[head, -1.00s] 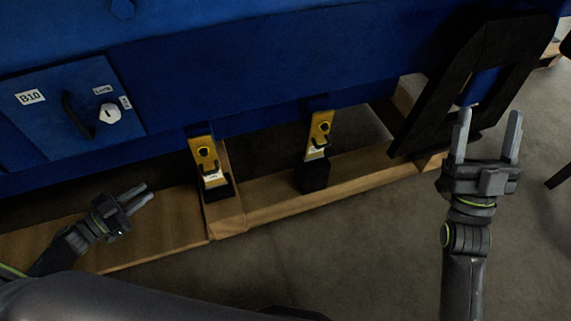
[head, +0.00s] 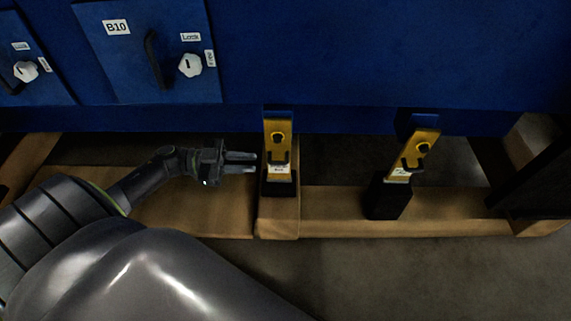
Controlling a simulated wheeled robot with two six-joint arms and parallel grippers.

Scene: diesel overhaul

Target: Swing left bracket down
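The left bracket (head: 278,136) is a yellow upright plate with a dark round hole, hanging below the blue engine side above a black block (head: 279,188). A second yellow bracket (head: 421,150) stands to the right, tilted, above another black block (head: 388,198). My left gripper (head: 248,162) comes in from the left, with its fingers pointing right toward the left bracket's lower part. Its two fingers are apart with nothing seen between them, and the tips are close beside the bracket. Whether they touch it I cannot tell. My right gripper is out of view.
The blue engine panel carries a B10 door (head: 150,55) with a black handle (head: 157,58) and a white knob (head: 190,64). Wooden beams (head: 340,212) run below the brackets. A dark frame (head: 535,185) stands at right. Grey floor lies in front.

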